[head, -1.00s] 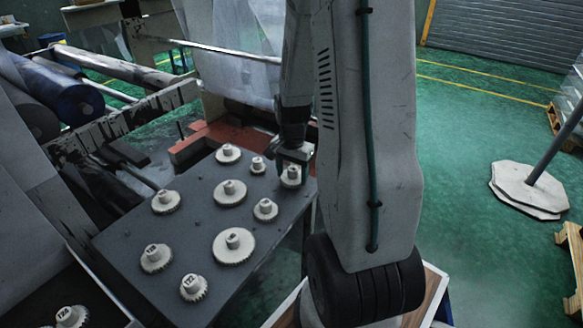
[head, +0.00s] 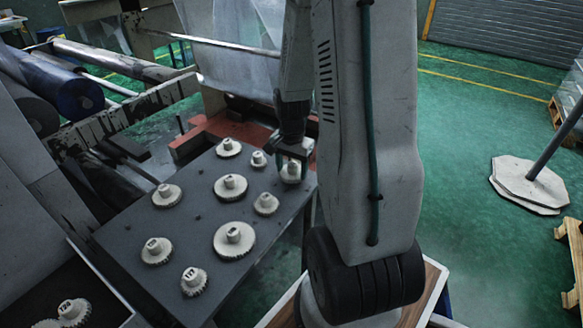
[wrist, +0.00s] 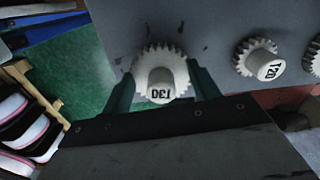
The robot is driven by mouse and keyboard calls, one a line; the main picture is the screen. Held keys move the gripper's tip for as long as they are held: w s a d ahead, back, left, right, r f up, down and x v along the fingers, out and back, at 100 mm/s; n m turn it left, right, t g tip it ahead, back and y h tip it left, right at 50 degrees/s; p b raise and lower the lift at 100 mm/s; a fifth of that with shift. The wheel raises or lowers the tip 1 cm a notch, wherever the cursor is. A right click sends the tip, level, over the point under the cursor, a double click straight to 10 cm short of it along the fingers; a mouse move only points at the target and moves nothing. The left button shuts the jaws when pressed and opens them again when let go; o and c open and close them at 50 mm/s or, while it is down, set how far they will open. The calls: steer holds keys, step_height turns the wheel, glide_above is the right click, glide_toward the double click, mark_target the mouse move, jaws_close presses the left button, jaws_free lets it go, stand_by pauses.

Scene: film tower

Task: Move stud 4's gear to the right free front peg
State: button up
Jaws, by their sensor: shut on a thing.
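My gripper (head: 291,169) is at the far right corner of the grey plate (head: 140,222). The same gear shows under the gripper in the head view (head: 290,178). I cannot tell whether it is clear of the plate. Stud numbers are not readable, and I cannot make out bare pegs clearly.
Several other pale gears stand on the plate, including a large one (head: 234,239) and a toothed one near the front (head: 194,281). More gears (head: 73,311) lie at the lower left. Machine rollers (head: 80,91) stand behind left.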

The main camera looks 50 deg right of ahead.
steer(key=shift+f, duration=0.9)
stand_by(0.3)
steer(key=o, duration=1.1)
step_height(320, 180, up, 8)
steer(key=shift+f, duration=0.1)
